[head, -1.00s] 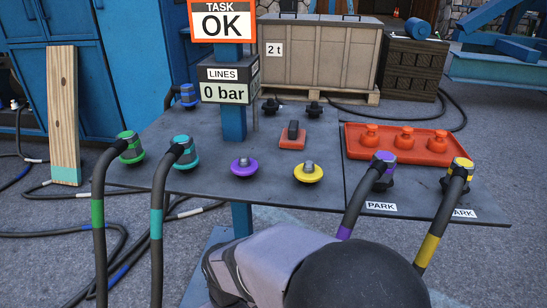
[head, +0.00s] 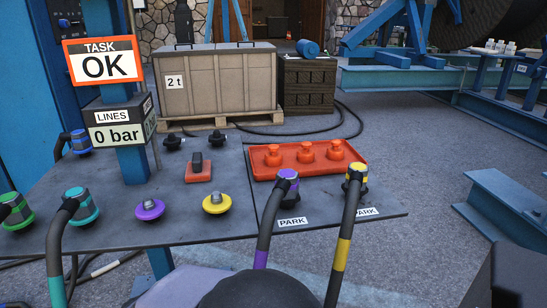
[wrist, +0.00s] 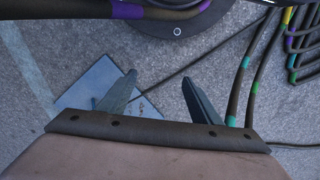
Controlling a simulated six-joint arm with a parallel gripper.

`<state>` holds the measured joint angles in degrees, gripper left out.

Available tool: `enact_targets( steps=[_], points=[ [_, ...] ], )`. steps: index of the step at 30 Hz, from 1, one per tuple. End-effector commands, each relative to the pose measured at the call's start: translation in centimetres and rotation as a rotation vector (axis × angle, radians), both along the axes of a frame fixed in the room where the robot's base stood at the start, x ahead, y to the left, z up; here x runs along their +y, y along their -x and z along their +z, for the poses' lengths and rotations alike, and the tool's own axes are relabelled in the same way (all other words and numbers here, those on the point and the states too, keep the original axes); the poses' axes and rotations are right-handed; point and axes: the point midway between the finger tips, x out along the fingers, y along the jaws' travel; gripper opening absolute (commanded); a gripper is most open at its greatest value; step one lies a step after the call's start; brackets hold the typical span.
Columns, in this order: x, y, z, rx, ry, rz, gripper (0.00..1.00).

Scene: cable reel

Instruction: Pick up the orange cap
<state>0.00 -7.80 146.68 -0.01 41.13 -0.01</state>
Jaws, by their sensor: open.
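Several orange caps stand upright in a row in a red-orange tray (head: 262,172) on the right part of the grey table: a left one (head: 273,156), a middle one (head: 306,152) and a right one (head: 336,150). My gripper (wrist: 160,78) shows in the wrist view with its two dark fingers apart and nothing between them. It is over the paved floor, with a blue-grey plate (wrist: 88,88) below. No orange cap shows in the wrist view. In the head view only a part of my arm shows at the bottom, and the fingers are hidden.
Purple-banded (head: 288,184) and yellow-banded (head: 355,180) hose ends stand at the tray's near side, by the PARK labels. Purple (head: 150,210) and yellow (head: 217,204) ports and a sign post (head: 133,168) are to the left. Hoses (wrist: 240,70) hang right of my fingers.

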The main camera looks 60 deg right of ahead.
Motion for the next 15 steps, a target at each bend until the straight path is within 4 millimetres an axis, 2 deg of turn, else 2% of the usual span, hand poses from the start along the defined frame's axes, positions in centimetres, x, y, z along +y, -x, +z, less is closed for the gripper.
enact_targets(
  steps=[10, 15],
  points=[
    [0.0, 0.0, 0.2, 0.001, 0.0, -0.002, 0.63],
    [-0.4, -0.3, 2.0, 0.006, -0.006, -0.025, 0.63]
  ],
)
